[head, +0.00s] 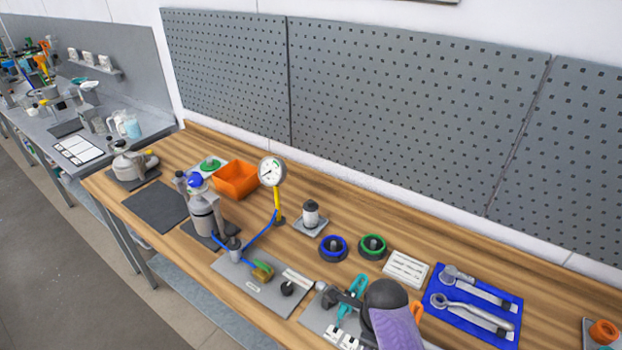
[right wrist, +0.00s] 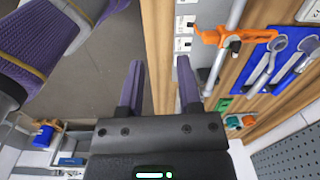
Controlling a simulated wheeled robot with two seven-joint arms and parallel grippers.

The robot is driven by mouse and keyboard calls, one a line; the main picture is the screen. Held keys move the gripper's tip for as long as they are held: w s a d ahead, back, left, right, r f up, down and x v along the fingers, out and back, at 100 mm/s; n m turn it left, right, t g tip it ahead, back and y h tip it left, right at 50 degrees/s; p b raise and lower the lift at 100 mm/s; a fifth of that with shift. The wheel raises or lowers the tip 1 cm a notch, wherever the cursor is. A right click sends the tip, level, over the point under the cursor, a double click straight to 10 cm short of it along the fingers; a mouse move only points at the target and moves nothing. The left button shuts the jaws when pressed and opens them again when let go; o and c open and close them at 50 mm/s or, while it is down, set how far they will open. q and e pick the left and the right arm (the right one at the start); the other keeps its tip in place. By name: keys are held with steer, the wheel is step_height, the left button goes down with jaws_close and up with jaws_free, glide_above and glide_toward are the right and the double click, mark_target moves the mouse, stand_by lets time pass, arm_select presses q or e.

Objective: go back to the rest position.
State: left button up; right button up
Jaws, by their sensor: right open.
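My right gripper (right wrist: 160,90) shows in the right wrist view with its two purple fingers apart and nothing between them. Floor and the edge of the wooden bench lie beyond the fingers. In the head view a black and purple part of my arm (head: 393,315) covers the front edge of the bench at bottom centre-right; the right fingertips cannot be made out there. My left gripper is not in view.
In the right wrist view an orange clamp (right wrist: 215,38) on a rod stands right of the fingers.

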steer(key=s+d+r+n+t, duration=0.2)
steer(key=s+r+n, duration=0.3)
steer(key=s+n, duration=0.5)
steer(key=s+d+r+n+t, duration=0.1)
steer(key=s+r+n, duration=0.4)
steer(key=n, duration=1)
step_height(320, 180, down, 33)
steer(key=s+g+b, duration=0.1)
steer(key=s+b, duration=0.1)
steer(key=b, duration=1.4)
arm_select(q)
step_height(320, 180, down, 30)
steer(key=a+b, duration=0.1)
steer(key=b, duration=1.3)
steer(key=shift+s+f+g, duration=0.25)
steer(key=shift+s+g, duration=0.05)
arm_select(e)
steer(key=s+d+f, duration=0.1)
steer(key=s+f, duration=0.4)
steer(key=f, duration=0.3)
steer(key=s+d+f+g, duration=0.1)
steer(key=s+f, duration=0.3)
steer(key=f, duration=0.5)
steer(key=s+d+f+n, duration=0.1)
steer(key=s+f, duration=0.4)
steer(key=f, duration=0.4)
steer(key=shift+s+g, duration=0.3)
steer(key=shift+g, duration=0.1)
steer(key=shift+d+f, duration=0.1)
steer(key=shift+f, duration=0.05)
